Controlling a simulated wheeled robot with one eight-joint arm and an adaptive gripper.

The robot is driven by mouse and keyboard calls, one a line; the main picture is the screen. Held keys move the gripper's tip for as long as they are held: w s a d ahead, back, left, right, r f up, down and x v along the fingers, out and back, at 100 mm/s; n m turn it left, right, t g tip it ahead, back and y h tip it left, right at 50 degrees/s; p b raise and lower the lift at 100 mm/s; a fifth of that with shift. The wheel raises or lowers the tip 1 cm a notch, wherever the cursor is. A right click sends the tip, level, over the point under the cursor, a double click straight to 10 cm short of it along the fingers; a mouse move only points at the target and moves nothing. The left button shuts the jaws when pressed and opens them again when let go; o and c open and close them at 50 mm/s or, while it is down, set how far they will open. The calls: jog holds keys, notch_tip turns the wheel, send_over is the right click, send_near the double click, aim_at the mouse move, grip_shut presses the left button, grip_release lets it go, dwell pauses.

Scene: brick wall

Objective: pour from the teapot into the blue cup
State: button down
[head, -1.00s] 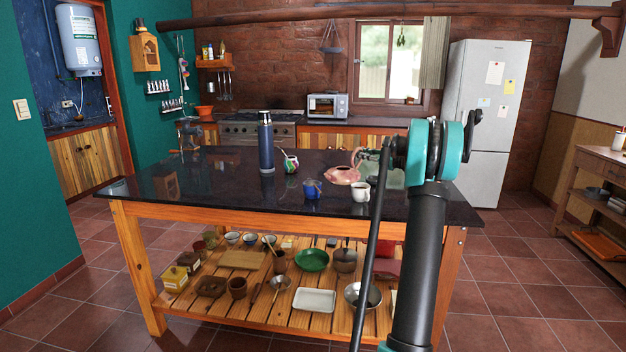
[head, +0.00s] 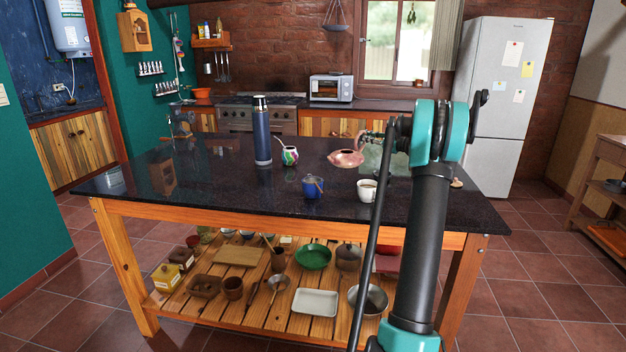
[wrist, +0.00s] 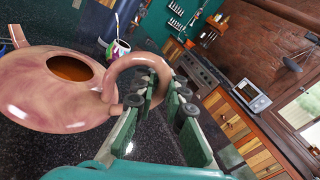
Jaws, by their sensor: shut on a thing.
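The pinkish clay teapot (head: 345,158) is over the dark tabletop, behind the blue and white cups. In the wrist view the teapot (wrist: 50,100) fills the left side, its round top opening showing brown inside. My gripper (wrist: 148,92) is shut on the teapot's loop handle; in the head view the gripper (head: 372,138) is partly hidden by my arm. The teapot looks roughly level, apparently just above the table. The blue cup (head: 312,189) stands upright on the table, in front and to the left of the teapot, apart from it.
A white cup (head: 366,190) stands right of the blue cup, near my arm. A patterned gourd with a straw (head: 290,156) and a tall blue flask (head: 262,135) stand to the left. The left part of the tabletop (head: 180,185) is mostly clear.

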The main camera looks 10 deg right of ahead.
aim_at(357, 140)
jog(key=shift+s+f, duration=0.15)
jog(key=shift+f, duration=0.2)
notch_tip(357, 140, down, 5)
jog(key=shift+f, duration=0.1)
jog(key=shift+s+a+r+n, duration=0.35)
jog(key=shift+a+r+n, duration=0.1)
jog(key=shift+a+r, duration=0.35)
jog(key=shift+s+a+r+n, duration=0.4)
jog(key=shift+a+r, duration=0.15)
jog(key=shift+r, duration=0.4)
jog(key=shift+s+a+r+n, duration=0.35)
jog(key=shift+a+r+n, duration=0.1)
jog(key=shift+a+r, duration=0.35)
jog(key=shift+s+a+r+n, duration=0.3)
jog(key=shift+a+r, duration=0.2)
jog(key=shift+r, duration=0.15)
jog(key=shift+s+a+r+h+p, duration=0.3)
jog(key=shift+a+r, duration=0.15)
jog(key=shift+r, duration=0.15)
jog(key=shift+s+a+r+n+p, duration=0.4)
jog(key=shift+a+r+n+p, duration=0.15)
jog(key=shift+a, duration=0.2)
jog(key=shift+s+a+r+n+p, duration=0.35)
jog(key=shift+a+r+n+p, duration=0.15)
jog(key=shift+a, duration=0.2)
dwell(2.0)
